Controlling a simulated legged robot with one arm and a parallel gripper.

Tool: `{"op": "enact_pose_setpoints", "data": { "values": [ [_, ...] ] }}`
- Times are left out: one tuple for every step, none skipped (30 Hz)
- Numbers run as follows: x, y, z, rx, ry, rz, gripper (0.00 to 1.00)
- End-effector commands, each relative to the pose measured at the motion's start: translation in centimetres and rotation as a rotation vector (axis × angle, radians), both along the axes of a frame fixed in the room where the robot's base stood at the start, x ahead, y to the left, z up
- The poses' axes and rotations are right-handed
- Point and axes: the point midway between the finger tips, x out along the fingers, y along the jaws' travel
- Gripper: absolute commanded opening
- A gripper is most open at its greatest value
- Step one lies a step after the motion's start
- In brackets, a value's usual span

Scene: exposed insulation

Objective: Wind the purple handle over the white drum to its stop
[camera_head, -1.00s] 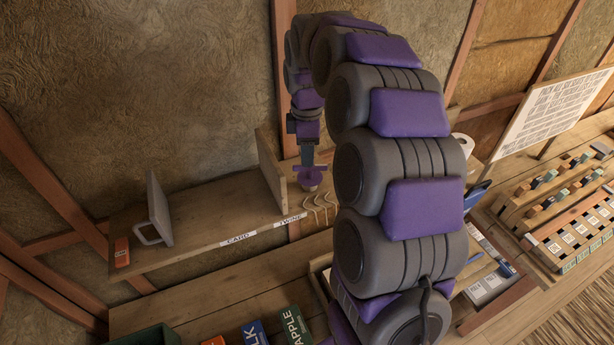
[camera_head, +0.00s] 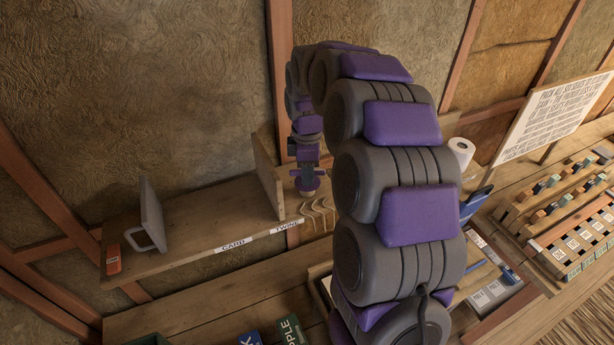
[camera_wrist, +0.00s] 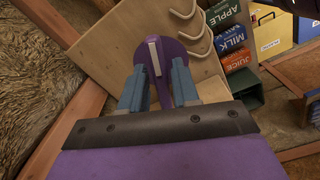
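In the wrist view a purple handle (camera_wrist: 152,56) with a round plate and a pale strip across it lies just beyond my fingertips. My gripper (camera_wrist: 159,66) has its two blue-grey fingers apart, one at each side of the purple piece. I cannot tell whether they press on it. In the head view my gripper (camera_head: 307,186) is small, at the right end of the wooden shelf, at the purple piece. The white drum cannot be made out; the handle and gripper cover that spot.
The shelf (camera_head: 205,222) carries a grey panel (camera_head: 151,210) and an orange box (camera_head: 113,259). A paper roll (camera_head: 461,153) stands farther right.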

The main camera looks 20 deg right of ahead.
Motion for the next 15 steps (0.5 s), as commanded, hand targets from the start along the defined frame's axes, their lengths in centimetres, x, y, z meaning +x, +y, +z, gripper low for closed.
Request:
{"op": "enact_pose_setpoints", "data": {
  "values": [
    [-0.01,0.01,0.0,0.0,0.0,0.0,0.25],
    [0.0,0.05,0.0,0.0,0.0,0.0,0.22],
    [0.0,0.13,0.01,-0.001,0.0,-0.001,0.18],
    [0.0,0.18,0.02,-0.001,-0.001,-0.001,0.16],
    [0.01,0.21,0.02,-0.001,-0.001,-0.001,0.13],
    [0.03,0.21,0.02,-0.002,0.0,-0.001,0.09],
    [0.05,0.21,0.02,-0.002,0.0,-0.001,0.06],
    [0.08,0.19,0.03,-0.003,-0.001,-0.001,0.03],
    [0.1,0.2,0.03,-0.003,-0.001,-0.001,0.0],
    [0.12,0.2,0.02,-0.003,-0.001,-0.001,0.0],
    [0.14,0.21,0.03,-0.003,-0.001,-0.001,0.0],
    [0.16,0.21,0.02,-0.003,-0.001,-0.001,0.0],
    [0.17,0.23,0.03,-0.002,-0.001,-0.001,0.0],
    [0.19,0.25,0.03,-0.002,-0.001,0.0,0.0],
    [0.21,0.26,0.02,-0.002,-0.001,-0.002,0.0]
  ]
}}
